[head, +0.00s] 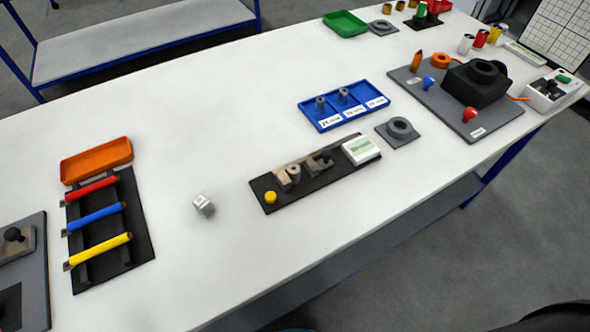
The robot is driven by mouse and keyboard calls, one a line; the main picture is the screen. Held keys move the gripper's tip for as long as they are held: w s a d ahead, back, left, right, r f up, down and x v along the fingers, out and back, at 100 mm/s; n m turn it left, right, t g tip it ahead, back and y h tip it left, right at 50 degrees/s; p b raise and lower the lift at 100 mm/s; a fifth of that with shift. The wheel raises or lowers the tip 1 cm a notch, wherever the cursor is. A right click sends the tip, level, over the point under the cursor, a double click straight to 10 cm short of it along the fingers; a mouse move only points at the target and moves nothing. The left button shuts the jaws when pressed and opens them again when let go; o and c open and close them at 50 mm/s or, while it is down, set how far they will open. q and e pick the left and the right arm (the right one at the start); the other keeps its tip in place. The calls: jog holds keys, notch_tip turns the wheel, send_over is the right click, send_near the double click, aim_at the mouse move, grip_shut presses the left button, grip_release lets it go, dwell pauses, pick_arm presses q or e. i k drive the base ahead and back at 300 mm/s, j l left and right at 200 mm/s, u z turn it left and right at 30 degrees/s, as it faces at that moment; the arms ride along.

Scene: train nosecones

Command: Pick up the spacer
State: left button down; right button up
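I cannot tell for sure which item is the spacer. A small light-grey block (203,205) lies alone on the white table, left of the black fixture strip. A dark grey ring (399,127) sits on a square grey plate right of centre. Small grey parts stand in the blue tray (326,125), one in the left compartment (320,102) and one in the middle compartment (343,94); the tray's labels are too small to read. Neither of my grippers is in view.
The black fixture strip (323,189) holds metal blocks, a yellow button and a white box. A rack with red, blue and yellow handles (108,230) and an orange tray (97,160) stand at left. A grey board (447,121) is at right.

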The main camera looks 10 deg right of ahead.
aim_at(293, 170)
jog(key=u, duration=1.1)
jog(key=k+l+u, duration=0.35)
jog(key=l, duration=0.25)
jog(key=k+l+u, duration=0.35)
jog(key=l, duration=0.2)
jog(key=k+l, duration=0.35)
